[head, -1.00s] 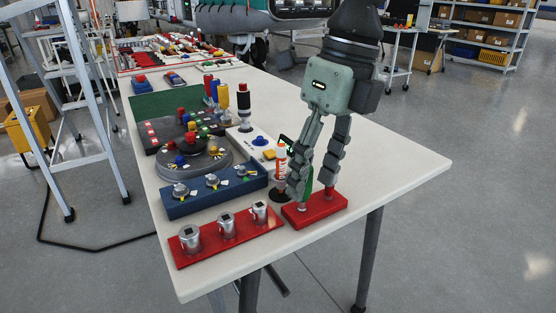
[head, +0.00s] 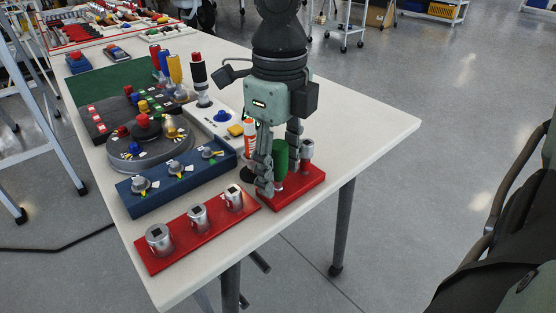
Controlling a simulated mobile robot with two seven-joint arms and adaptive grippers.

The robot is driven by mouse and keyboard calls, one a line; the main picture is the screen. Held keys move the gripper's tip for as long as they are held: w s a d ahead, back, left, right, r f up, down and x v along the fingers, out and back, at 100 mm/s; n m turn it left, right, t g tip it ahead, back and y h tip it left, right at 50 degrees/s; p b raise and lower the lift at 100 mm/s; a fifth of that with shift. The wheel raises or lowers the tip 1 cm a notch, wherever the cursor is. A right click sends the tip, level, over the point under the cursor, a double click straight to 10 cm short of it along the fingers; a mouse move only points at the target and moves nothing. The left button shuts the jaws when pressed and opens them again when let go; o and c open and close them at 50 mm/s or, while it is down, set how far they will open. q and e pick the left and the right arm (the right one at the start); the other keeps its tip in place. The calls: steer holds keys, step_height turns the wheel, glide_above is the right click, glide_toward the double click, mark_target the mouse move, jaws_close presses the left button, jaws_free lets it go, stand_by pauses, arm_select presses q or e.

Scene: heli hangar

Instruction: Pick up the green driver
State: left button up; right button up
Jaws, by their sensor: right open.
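The green driver (head: 281,159) stands upright in a red block (head: 294,188) at the table's near right edge. Only its thick green handle shows clearly. My right gripper (head: 279,178) points down over the block and is open. One finger is to the left of the green handle and the other is behind it to the right, so the handle shows between them. I cannot tell whether either finger touches it. My left gripper is not in view.
A metal socket (head: 308,149) stands on the block's right end. A red strip with metal cups (head: 197,217), a blue box with knobs (head: 180,181) and an orange-white tube (head: 249,136) are close on the left. The white tabletop (head: 362,125) is clear to the right.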

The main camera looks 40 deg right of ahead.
steer(key=shift+f, duration=0.45)
steer(key=shift+c, duration=0.2)
jaws_close()
steer(key=shift+r, duration=0.2)
